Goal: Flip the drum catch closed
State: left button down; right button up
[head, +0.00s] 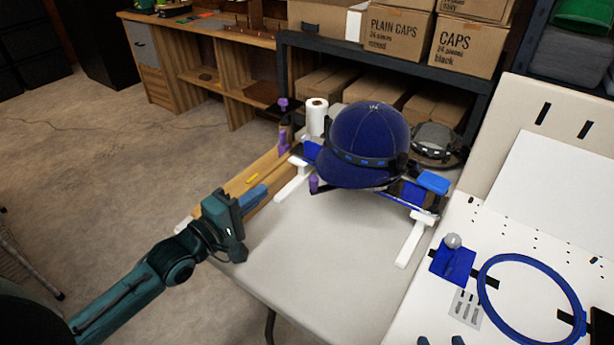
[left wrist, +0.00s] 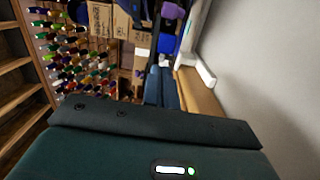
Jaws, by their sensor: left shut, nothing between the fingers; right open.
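A navy cap (head: 368,140) sits on a drum jig on the grey table, with a dark band (head: 355,158) with blue marks around its lower part. A blue block (head: 432,182) is at the jig's right end; I cannot tell whether this is the catch. A purple knob (head: 314,184) is at its left front. My left gripper (head: 262,188) is shut and empty, left of the jig and apart from it. Its blue fingers (left wrist: 164,88) are together in the left wrist view. My right gripper (head: 440,341) shows only two separated fingertips at the bottom edge.
A wooden strip (head: 238,184) runs along the table's left edge. White jig feet (head: 414,242) stand on the table (head: 320,255), whose front is clear. A blue hoop (head: 485,300) is on the white board at right. A paper roll (head: 317,116) and shelved boxes are behind.

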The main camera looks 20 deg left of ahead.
dwell(0.3)
pick_arm(q)
jog(key=shift+w, duration=0.1)
jog(key=b+x, duration=0.1)
jog(key=x, duration=0.9)
jog(key=s+d, duration=0.2)
jog(key=d, duration=0.1)
jog(key=shift+s, duration=0.4)
jog(key=shift+s+d+n+y+p, duration=0.1)
jog(key=shift+s+n+y+p, duration=0.05)
jog(key=shift+n+y+p, duration=0.15)
